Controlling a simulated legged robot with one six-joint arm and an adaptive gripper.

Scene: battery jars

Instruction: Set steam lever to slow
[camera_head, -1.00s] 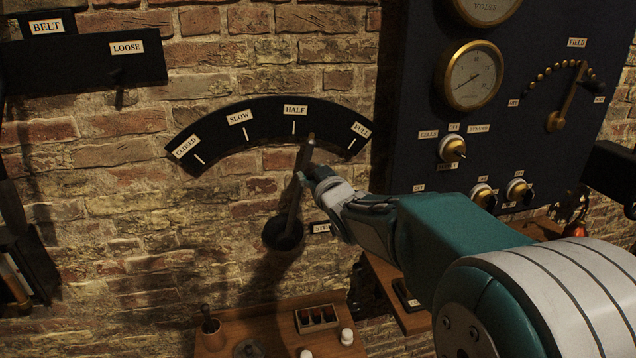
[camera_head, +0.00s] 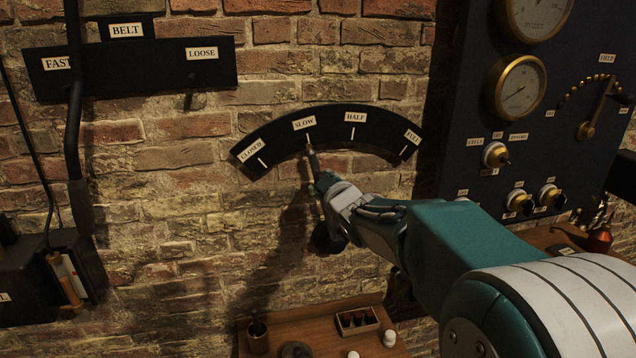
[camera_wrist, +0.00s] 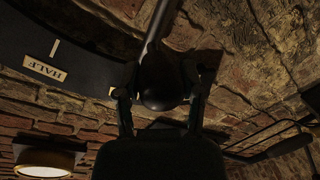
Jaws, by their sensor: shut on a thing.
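The steam lever (camera_head: 313,164) is a dark arm on the brick wall. Its pivot (camera_head: 328,238) is low, partly behind my gripper, and its upper tip points at the mark under the SLOW label (camera_head: 304,124) on the black curved scale (camera_head: 276,133). My gripper (camera_head: 322,184) is shut on the lever, below its tip. In the wrist view my two fingers (camera_wrist: 160,100) stand either side of the lever's dark rounded knob (camera_wrist: 162,82). The HALF label (camera_wrist: 45,69) shows there at the left. The wrist view is dark.
CLOSED (camera_head: 251,151), HALF (camera_head: 355,117) and FULL (camera_head: 412,137) labels lie along the scale. A dark gauge panel (camera_head: 470,110) stands to the right. A black belt board (camera_head: 150,72) is at the upper left. A wooden shelf (camera_head: 285,335) with small items sits below.

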